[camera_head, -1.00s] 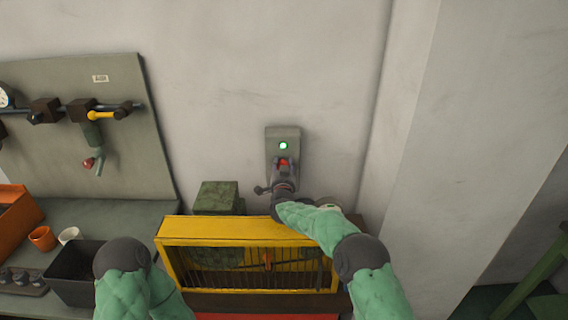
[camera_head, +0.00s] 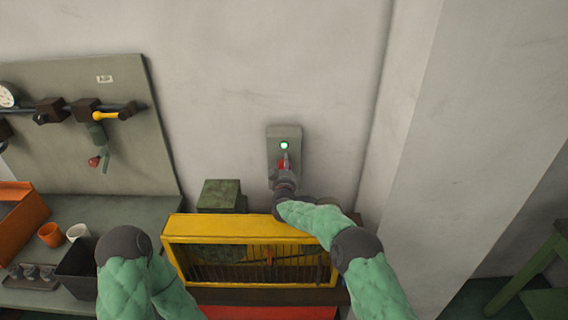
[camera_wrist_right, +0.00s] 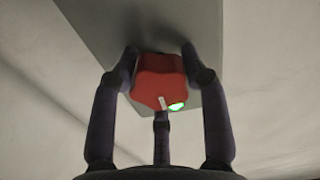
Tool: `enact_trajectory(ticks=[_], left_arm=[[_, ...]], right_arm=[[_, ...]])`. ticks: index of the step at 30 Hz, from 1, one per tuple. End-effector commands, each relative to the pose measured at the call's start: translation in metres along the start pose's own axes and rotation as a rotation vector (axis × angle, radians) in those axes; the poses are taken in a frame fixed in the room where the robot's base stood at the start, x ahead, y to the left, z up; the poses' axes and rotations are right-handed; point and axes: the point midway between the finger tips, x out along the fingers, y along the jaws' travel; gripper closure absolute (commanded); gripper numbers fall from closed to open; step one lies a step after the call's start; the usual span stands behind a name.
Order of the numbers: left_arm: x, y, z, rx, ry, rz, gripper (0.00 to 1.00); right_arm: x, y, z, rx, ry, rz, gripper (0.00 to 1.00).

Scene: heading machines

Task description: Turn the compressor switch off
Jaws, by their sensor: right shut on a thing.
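The compressor switch is a grey box (camera_head: 284,135) on the wall with a lit green lamp (camera_head: 284,145) and a red knob (camera_head: 283,164) below the lamp. My right gripper (camera_head: 284,170) is at the knob and partly hides it. In the right wrist view the fingers of my right gripper (camera_wrist_right: 160,80) are closed around the red knob (camera_wrist_right: 158,80), which has a white mark on it. The green lamp (camera_wrist_right: 177,106) shows there beside the knob. My left arm comes in at the bottom left, but its gripper does not show.
A yellow guard frame (camera_head: 235,225) with bars stands below the switch, next to a green box (camera_head: 219,194). At left, a bench (camera_head: 130,208) carries an orange bin (camera_head: 20,225), cups and a black bin (camera_head: 76,270). The wall around the switch is bare.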

Motion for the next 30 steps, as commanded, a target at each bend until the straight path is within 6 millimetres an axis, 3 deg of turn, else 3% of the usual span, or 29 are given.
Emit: enact_trajectory(ticks=[1, 24, 25, 27, 30], left_arm=[[-0.0016, 0.0006, 0.0001, 0.000, 0.000, 0.000, 0.60], [-0.0047, 0.0017, 0.0002, 0.000, 0.000, 0.000, 0.60], [-0.0047, 0.0017, 0.0002, 0.000, 0.000, 0.000, 0.60], [-0.0047, 0.0017, 0.0002, 0.000, 0.000, 0.000, 0.60], [-0.0047, 0.0017, 0.0002, 0.000, 0.000, 0.000, 0.60]], right_arm=[[-0.0041, -0.0081, 0.0168, -0.028, -0.028, -0.016, 0.87], [-0.0034, -0.0041, 0.0208, -0.123, -0.031, -0.012, 0.87], [-0.0034, -0.0040, 0.0209, -0.122, -0.031, -0.012, 0.49], [-0.0034, -0.0040, 0.0209, -0.122, -0.031, -0.012, 0.29], [-0.0032, -0.0041, 0.0182, -0.122, -0.027, -0.011, 0.28]])
